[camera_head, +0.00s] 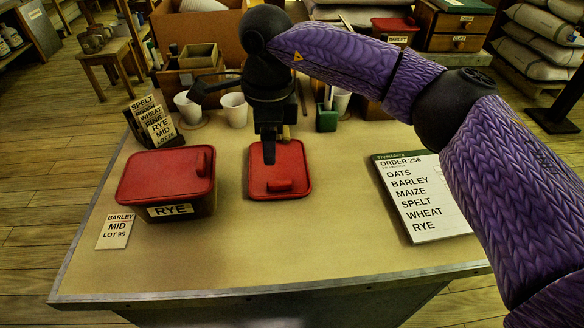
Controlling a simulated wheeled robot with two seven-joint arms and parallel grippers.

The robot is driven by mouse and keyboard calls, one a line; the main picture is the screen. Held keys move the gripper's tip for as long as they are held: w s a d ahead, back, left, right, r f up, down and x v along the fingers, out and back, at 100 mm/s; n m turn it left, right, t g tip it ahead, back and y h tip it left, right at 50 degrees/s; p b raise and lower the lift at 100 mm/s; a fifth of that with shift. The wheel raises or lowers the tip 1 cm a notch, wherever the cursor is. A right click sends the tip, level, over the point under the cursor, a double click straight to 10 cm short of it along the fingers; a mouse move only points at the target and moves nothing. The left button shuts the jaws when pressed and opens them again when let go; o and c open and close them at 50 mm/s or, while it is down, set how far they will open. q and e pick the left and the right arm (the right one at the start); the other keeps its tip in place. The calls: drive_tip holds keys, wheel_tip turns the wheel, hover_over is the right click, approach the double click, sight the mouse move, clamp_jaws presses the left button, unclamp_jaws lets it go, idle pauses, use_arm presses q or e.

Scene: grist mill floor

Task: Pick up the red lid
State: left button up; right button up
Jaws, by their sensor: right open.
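A red lid (292,160) with a small raised handle lies on the table behind the middle, to the right of the box. A second red lid (158,176) sits on a dark box labelled RYE (170,210) at the left. My right gripper (272,146) is open and points down over the far part of the loose lid. It hides some of that lid. The lid's handle is at its near edge, in front of the fingers. I cannot tell whether the fingertips touch the lid. My left gripper is out of view.
An order board (421,196) lies at the right, and a BARLEY MID card (115,231) at the left front. Label blocks (153,122), white cups (234,109) and a green container (327,119) stand along the back. The front middle of the table is clear.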

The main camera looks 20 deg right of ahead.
sight(278, 182)
drive_tip(key=f+b, duration=0.1)
drive_tip(key=f, duration=0.2)
drive_tip(key=f+b, duration=0.2)
drive_tip(key=f, duration=0.2)
drive_tip(key=d+f+b, duration=0.1)
drive_tip(key=f+b, duration=0.1)
drive_tip(key=f, duration=0.1)
drive_tip(key=shift+w+d+f, duration=0.1)
drive_tip(key=shift+w+f, duration=0.05)
drive_tip(key=shift+r, duration=0.2)
drive_tip(key=shift+c, duration=0.7)
clamp_jaws()
